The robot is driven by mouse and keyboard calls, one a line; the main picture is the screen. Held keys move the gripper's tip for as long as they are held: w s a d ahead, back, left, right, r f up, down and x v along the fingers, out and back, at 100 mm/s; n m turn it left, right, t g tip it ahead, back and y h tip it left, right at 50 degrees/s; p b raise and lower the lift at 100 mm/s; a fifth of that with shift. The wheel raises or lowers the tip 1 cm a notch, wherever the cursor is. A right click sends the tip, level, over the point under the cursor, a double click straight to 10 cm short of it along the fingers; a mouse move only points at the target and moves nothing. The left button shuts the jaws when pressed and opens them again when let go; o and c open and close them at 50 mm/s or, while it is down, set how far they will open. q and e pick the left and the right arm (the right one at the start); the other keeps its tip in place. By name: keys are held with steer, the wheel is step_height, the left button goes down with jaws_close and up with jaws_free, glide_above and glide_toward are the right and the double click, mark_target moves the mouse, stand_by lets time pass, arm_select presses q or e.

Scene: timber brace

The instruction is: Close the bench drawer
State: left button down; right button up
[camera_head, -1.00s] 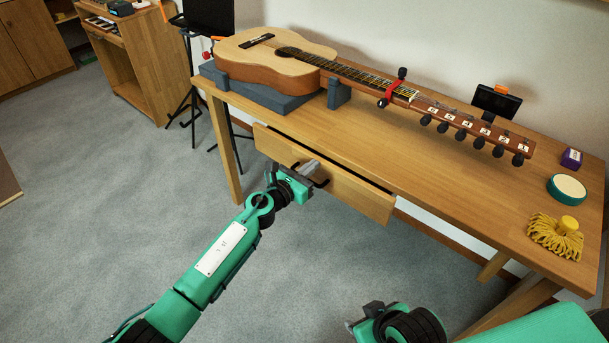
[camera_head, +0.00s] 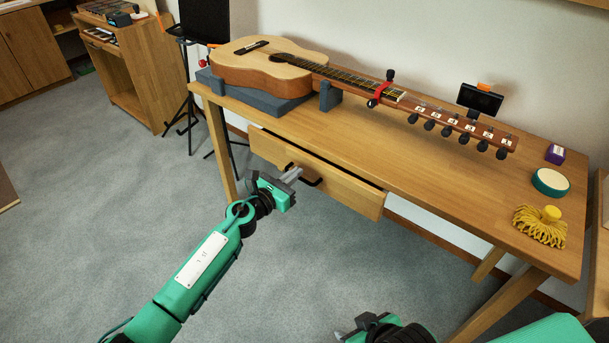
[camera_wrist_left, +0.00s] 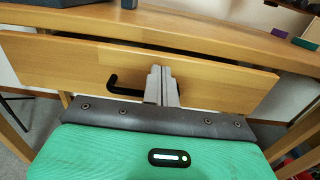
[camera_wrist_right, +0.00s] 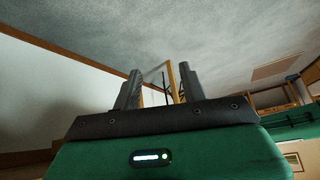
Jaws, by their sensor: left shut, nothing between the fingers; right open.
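The bench drawer (camera_head: 340,187) sits under the front edge of the wooden bench (camera_head: 420,165). A dark gap along its top shows it is partly open. Its black handle (camera_head: 312,181) is on the front panel, and the handle also shows in the left wrist view (camera_wrist_left: 114,85). My left gripper (camera_head: 293,173) is shut and empty, with its fingertips at the drawer front beside the handle. In the left wrist view the closed fingers (camera_wrist_left: 161,85) overlap the panel; I cannot tell whether they touch it. My right gripper (camera_wrist_right: 158,90) is open and empty, low at the front.
A guitar (camera_head: 270,65) lies on a grey stand on the bench. A purple box (camera_head: 555,154), a round green-rimmed item (camera_head: 550,182) and a yellow stringy item (camera_head: 540,228) are at the right end. A black music stand (camera_head: 205,22) is behind left. The floor before the drawer is clear.

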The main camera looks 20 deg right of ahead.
arm_select(q)
steer(key=p+v, duration=0.1)
steer(key=v, duration=0.8)
steer(key=shift+a+f, duration=0.15)
steer(key=shift+f, duration=0.05)
arm_select(e)
steer(key=s+d+g, duration=0.1)
steer(key=s+d+r+g+h, duration=0.1)
steer(key=d, duration=0.1)
steer(key=shift+d+r, duration=0.1)
steer(key=shift+r, duration=0.1)
